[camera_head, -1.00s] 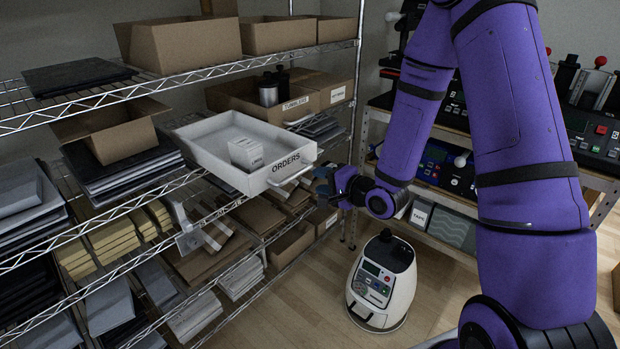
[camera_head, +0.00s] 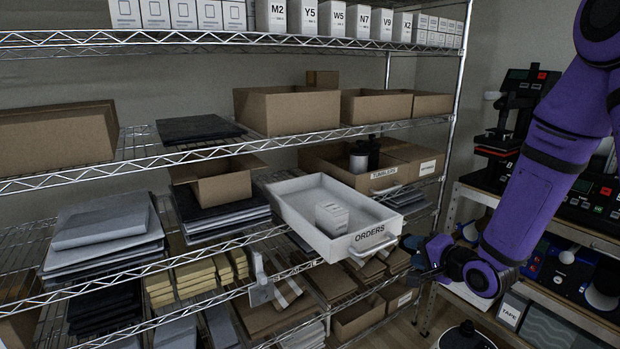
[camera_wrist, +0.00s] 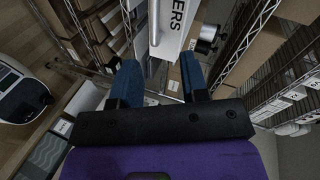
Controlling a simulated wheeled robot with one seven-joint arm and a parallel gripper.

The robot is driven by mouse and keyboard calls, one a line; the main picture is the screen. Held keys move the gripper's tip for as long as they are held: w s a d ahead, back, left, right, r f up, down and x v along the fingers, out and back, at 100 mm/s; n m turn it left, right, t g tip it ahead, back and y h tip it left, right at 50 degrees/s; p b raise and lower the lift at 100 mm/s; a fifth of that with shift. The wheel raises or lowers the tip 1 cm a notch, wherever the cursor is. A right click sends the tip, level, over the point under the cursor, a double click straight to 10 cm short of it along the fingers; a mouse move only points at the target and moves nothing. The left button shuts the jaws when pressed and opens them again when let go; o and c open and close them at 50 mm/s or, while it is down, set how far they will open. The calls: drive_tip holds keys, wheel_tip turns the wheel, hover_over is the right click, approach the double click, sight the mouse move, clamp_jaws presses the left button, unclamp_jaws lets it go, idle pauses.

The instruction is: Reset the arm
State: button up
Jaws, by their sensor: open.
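My gripper (camera_head: 418,257) is at the end of my purple arm, just right of the pulled-out white ORDERS tray (camera_head: 290,208). In the wrist view its two blue fingers (camera_wrist: 160,80) are apart with nothing between them. The tray's front wall and handle (camera_wrist: 154,28) show beyond the fingertips in that view. In the head view the gripper is near the tray's handle but looks apart from it. A small white box (camera_head: 331,216) stands in the tray.
Wire shelves hold cardboard boxes (camera_head: 287,110), dark and grey stacks, and a row of labelled white boxes (camera_head: 319,18) on top. A rack with machines (camera_head: 515,115) stands at right. A white floor machine (camera_wrist: 22,98) is below.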

drive_tip(key=s+d+r+n+g+h, duration=0.2)
drive_tip(key=s+d+r+n+h, duration=0.15)
drive_tip(key=r, duration=0.35)
drive_tip(key=s+d+r+n+g+h, duration=0.1)
drive_tip(key=s+d+r+n+h, duration=0.15)
drive_tip(key=s+r, duration=0.4)
drive_tip(key=s+a+r+n+g, duration=0.1)
drive_tip(key=s+r, duration=0.3)
drive_tip(key=s, duration=0.5)
drive_tip(key=s+a+r+n+g, duration=0.1)
drive_tip(key=s+r+n+g, duration=0.2)
drive_tip(key=s, duration=0.7)
wheel_tip(320, 180, up, 2)
drive_tip(key=shift+s+a+g, duration=0.2)
drive_tip(key=shift+g, duration=0.1)
